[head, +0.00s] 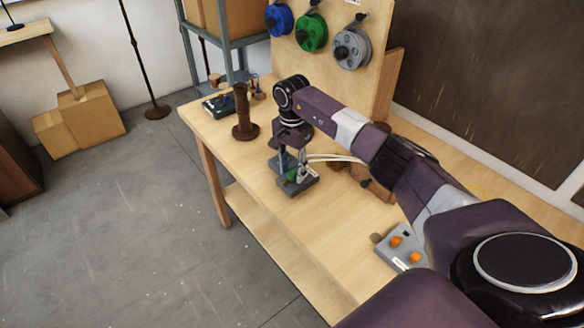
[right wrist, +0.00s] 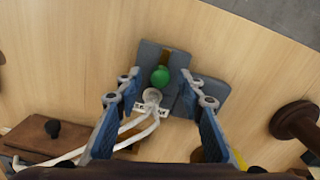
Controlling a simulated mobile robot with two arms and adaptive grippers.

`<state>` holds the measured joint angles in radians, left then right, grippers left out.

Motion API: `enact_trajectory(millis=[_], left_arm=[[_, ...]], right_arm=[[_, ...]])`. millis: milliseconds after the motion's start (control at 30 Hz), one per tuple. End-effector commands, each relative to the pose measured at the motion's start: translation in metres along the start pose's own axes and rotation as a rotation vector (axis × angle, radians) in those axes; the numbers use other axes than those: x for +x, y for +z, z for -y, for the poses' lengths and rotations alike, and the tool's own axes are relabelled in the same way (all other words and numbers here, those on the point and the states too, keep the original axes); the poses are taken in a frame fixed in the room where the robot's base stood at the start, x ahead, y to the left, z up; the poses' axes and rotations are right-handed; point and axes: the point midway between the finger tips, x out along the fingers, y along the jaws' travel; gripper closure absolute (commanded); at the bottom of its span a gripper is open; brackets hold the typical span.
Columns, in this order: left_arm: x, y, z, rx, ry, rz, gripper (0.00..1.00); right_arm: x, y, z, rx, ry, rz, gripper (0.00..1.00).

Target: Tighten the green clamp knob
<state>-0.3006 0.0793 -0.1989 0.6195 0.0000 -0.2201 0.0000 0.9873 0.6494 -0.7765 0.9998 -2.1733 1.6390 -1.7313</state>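The green clamp knob (right wrist: 160,76) sits on a grey-blue clamp base (right wrist: 215,94) in the middle of the right wrist view. In the head view the knob (head: 292,176) is partly hidden by my gripper, and the base (head: 305,187) lies on the bench. My right gripper (right wrist: 159,80) points down over the clamp, its fingers spread to either side of the knob with visible gaps. In the head view the right gripper (head: 292,165) is right above the base. White cables (right wrist: 138,125) run to a pale connector beside the knob. My left gripper is not in view.
A brown spindle (head: 243,118) stands on the bench (head: 262,204) left of the clamp. A wooden block (right wrist: 58,140) lies at the cables' other end. A grey box with orange knobs (head: 398,246) is nearer me. A board with spools (head: 311,33) stands behind.

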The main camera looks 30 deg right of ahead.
Motion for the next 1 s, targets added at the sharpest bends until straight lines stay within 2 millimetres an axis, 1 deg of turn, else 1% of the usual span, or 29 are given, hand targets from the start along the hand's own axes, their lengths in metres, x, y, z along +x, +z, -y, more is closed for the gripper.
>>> enact_trajectory(millis=[200, 500, 533, 833, 1000], left_arm=[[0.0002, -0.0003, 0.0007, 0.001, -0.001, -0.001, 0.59], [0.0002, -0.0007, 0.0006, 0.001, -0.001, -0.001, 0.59], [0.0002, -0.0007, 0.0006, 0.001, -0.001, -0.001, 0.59], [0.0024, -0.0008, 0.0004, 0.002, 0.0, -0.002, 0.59], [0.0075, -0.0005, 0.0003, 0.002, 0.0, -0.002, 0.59]], right_arm=[[0.0005, 0.0, 0.0003, 0.0, -0.001, 0.0, 0.65], [0.0001, 0.0, 0.0002, 0.001, -0.001, 0.0, 0.98], [0.0001, -0.0001, 0.0002, 0.001, -0.001, 0.0, 1.0], [0.0004, -0.0005, 0.0001, 0.027, -0.001, 0.0, 1.0], [0.001, -0.0008, 0.0, 0.102, -0.002, -0.001, 1.0]])
